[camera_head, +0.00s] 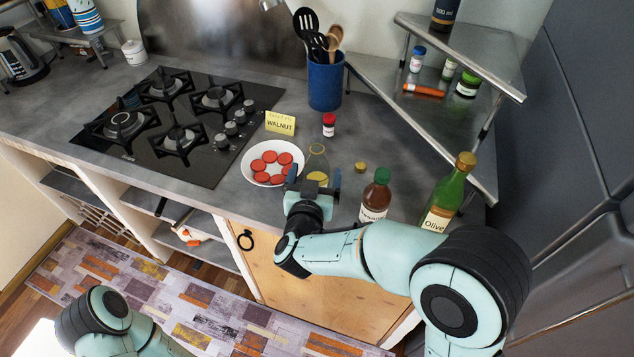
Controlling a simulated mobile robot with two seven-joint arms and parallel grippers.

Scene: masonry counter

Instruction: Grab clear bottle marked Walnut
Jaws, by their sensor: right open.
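A clear bottle (317,157) with yellowish contents stands on the counter, right of the plate. A yellow card (280,123) reading "WALNUT" stands behind the plate. My right gripper (313,181) is open in front of the bottle, one finger on each side of its lower part in the picture. I cannot tell whether the fingers touch the bottle. The gripper hides the bottle's base. My left arm shows at the bottom left, but its gripper is out of view.
A white plate of red slices (271,160) is close left of the gripper. A brown bottle (375,196) and a green Olive bottle (444,196) stand to the right. A small yellow cap (360,167), a red-capped jar (329,125) and a blue utensil holder (325,82) are nearby.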

